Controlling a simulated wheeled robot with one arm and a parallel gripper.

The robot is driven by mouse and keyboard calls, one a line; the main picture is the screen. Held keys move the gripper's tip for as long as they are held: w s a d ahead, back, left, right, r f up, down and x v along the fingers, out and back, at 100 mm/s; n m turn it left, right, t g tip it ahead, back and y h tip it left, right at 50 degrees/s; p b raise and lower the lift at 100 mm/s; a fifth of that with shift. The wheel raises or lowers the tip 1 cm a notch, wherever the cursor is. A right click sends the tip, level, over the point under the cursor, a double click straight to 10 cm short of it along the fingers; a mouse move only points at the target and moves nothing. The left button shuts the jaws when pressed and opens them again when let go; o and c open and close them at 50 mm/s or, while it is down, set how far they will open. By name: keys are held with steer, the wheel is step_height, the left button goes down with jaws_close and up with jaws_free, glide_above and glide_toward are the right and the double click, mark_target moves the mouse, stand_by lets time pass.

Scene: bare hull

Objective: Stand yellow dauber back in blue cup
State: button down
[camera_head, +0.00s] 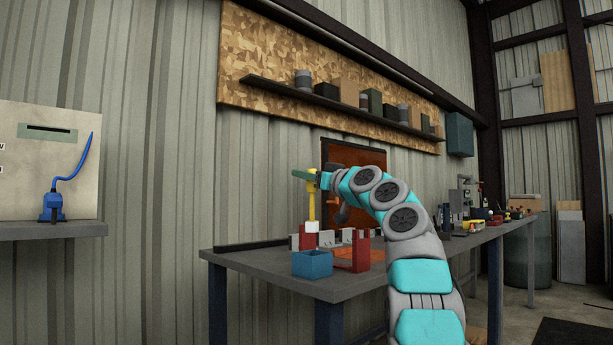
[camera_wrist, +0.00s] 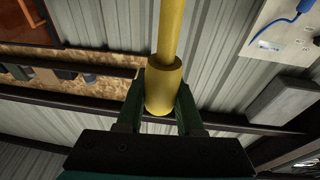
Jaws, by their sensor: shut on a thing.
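The yellow dauber (camera_head: 312,207) hangs upright with its pale tip downward in the head view. My gripper (camera_head: 311,177) is shut on its thick upper end. In the wrist view the dauber's yellow handle (camera_wrist: 164,88) sits between the two dark green fingers of my gripper (camera_wrist: 161,105). The blue cup (camera_head: 312,265) is an open square box near the front left of the workbench. The dauber's tip shows above the cup's rim in the picture, apart from it; whether it is directly over the opening, I cannot tell. The cup's inside is mostly hidden.
A red and grey holder (camera_head: 352,252) stands just right of and behind the cup on the workbench (camera_head: 345,284). Small items crowd the bench's far right end. A separate ledge at left holds a blue device (camera_head: 53,207). A shelf (camera_head: 340,103) runs above the bench.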

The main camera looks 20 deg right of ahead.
step_height(320, 180, down, 6)
steer(key=b, duration=0.6)
steer(key=shift+f, duration=0.15)
steer(key=shift+f+b, duration=0.6)
steer(key=shift+f, duration=0.05)
stand_by(1.3)
jaws_free()
stand_by(0.5)
steer(key=shift+r, duration=0.1)
step_height(320, 180, up, 9)
steer(key=p, duration=0.9)
stand_by(0.6)
steer(key=shift+s, duration=0.1)
stand_by(0.4)
